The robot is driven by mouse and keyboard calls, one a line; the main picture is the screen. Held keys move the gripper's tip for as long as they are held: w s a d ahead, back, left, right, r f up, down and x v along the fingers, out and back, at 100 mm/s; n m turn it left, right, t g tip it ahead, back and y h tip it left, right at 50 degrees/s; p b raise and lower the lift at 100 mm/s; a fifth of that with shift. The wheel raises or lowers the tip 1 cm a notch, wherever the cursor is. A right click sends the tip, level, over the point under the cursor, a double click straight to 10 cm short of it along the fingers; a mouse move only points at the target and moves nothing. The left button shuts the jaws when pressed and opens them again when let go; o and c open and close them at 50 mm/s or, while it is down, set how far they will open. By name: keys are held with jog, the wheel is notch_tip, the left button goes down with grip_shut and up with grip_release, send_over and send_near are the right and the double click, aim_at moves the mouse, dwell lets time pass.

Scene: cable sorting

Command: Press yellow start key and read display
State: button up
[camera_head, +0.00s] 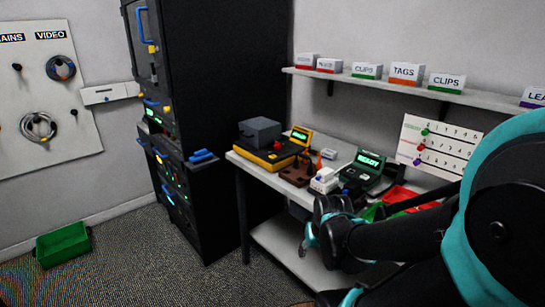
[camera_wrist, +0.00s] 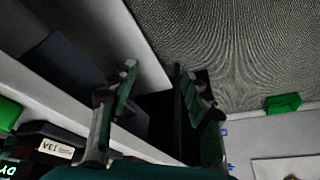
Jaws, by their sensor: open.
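A dark green tester (camera_head: 361,178) stands on the workbench, its lit display (camera_head: 370,160) reading "READY" in green. Part of this lettering also shows at the lower left of the wrist view (camera_wrist: 10,170). I cannot make out a yellow start key on it; my arm hides part of the bench in front. A second device (camera_head: 272,157), yellow and black with a small green display (camera_head: 299,135), stands further left. My gripper (camera_wrist: 155,70) is open and empty in the wrist view, its fingers apart over the bench edge and the floor. In the head view it is at the bench's front.
Red and green trays (camera_head: 402,197) lie on the bench right of the tester, partly behind my arm. A white block (camera_head: 324,182) and a brown fixture (camera_head: 296,174) stand left of it. A dark rack (camera_head: 215,75) is at the left. A green bin (camera_head: 63,244) sits on the floor.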

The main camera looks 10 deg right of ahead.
grip_shut()
dwell(1.3)
